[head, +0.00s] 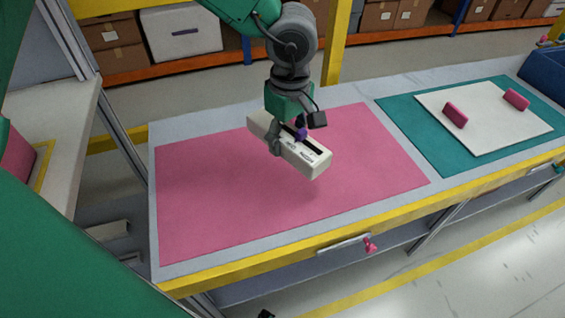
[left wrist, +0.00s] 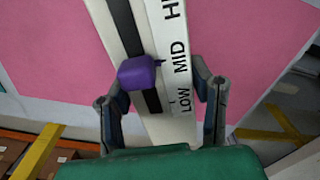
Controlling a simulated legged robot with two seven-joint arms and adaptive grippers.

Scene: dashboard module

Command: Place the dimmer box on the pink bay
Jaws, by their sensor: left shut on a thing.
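The dimmer box (head: 312,163) is a long white box with a dark slot and a purple slider knob (head: 301,134). My left gripper (head: 283,140) is shut across the middle of it and holds it over the pink bay (head: 215,190), apparently slightly above the surface. In the left wrist view, the box (left wrist: 180,72) lies between the two fingers of my left gripper (left wrist: 160,102). Its labels read LOW, MID and part of HI. The purple knob (left wrist: 137,72) sits beside MID there. The pink bay (left wrist: 55,60) fills the background. My right gripper is not in view.
A teal mat (head: 420,125) with a white panel (head: 485,128) and two pink handles lies to the right. A yellow rail (head: 330,245) runs along the table's front edge. A blue bin (head: 545,70) stands at the far right. The pink bay around the box is clear.

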